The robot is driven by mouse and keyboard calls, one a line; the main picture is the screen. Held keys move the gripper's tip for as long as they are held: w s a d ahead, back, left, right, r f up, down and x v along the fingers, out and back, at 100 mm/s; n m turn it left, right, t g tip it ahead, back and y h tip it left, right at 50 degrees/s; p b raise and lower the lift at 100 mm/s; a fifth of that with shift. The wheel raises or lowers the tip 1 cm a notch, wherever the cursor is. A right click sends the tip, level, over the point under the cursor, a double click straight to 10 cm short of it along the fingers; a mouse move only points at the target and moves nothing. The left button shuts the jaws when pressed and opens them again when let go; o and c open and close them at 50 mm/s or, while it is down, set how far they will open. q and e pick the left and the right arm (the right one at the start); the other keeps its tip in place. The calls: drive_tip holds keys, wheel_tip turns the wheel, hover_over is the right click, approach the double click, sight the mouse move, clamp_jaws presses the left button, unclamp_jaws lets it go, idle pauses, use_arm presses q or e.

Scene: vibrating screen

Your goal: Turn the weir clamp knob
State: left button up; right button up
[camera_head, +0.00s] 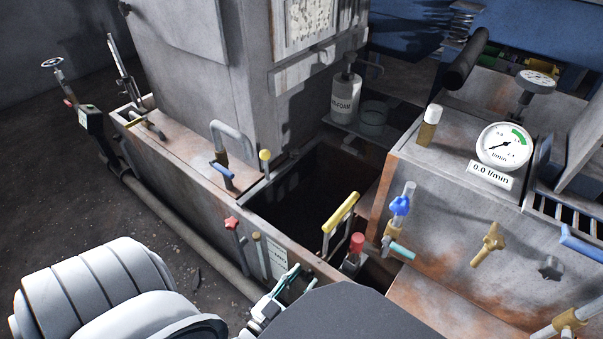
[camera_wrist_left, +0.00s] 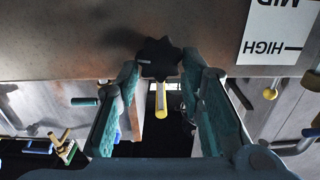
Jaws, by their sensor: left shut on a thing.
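The weir clamp knob is a dark, star-shaped knob (camera_wrist_left: 160,58) at the top middle of the left wrist view, on a worn metal wall. My left gripper (camera_wrist_left: 161,70) has its teal fingers on either side of the knob and is shut on it. In the head view my left gripper (camera_head: 300,278) is at the front wall of the tank, near the bottom middle, and the knob is hidden there. A white plate (camera_wrist_left: 277,30) marked HIGH and MID is right of the knob in the wrist view. My right gripper is not in view.
A yellow-handled lever (camera_head: 342,211) and a red-capped part (camera_head: 355,245) stand close to my left gripper. A round gauge (camera_head: 503,146) and a brass valve (camera_head: 490,245) are at the right.

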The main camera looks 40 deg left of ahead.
use_arm(q)
drive_tip(key=shift+m, duration=0.3)
drive_tip(key=m, duration=0.4)
drive_tip(key=shift+d+m+p, duration=0.25)
drive_tip(key=shift+m+p, duration=0.05)
drive_tip(key=m, duration=0.3)
drive_tip(key=shift+d+f+m, duration=0.2)
drive_tip(key=shift+m, duration=0.1)
drive_tip(key=m, duration=0.3)
drive_tip(key=shift+d+f+m, duration=0.1)
drive_tip(key=shift+f+m, duration=0.05)
drive_tip(key=shift+m, duration=0.15)
drive_tip(key=m, duration=0.2)
drive_tip(key=shift+f+m, duration=0.15)
drive_tip(key=shift+m, duration=0.65)
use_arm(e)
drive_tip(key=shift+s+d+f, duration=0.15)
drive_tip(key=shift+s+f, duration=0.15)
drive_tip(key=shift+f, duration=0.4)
use_arm(q)
drive_tip(key=shift+d, duration=0.1)
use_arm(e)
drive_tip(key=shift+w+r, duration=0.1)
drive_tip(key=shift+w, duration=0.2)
